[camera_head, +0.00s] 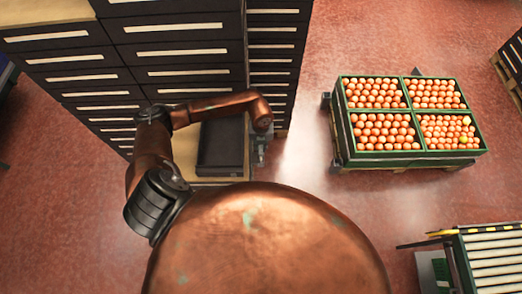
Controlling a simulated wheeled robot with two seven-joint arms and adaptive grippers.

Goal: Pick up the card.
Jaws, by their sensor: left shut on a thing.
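My left arm comes in from the left and bends across in front of the drawer cabinet. I cannot pick out the card clearly anywhere in view. My right gripper is not in view.
A tall dark cabinet (180,52) with many pale-labelled drawers fills the upper left. A green-edged crate (341,110) of oranges in several compartments stands on a pallet at right. A roller conveyor (492,262) is at lower right. Red floor (330,205) between them is clear.

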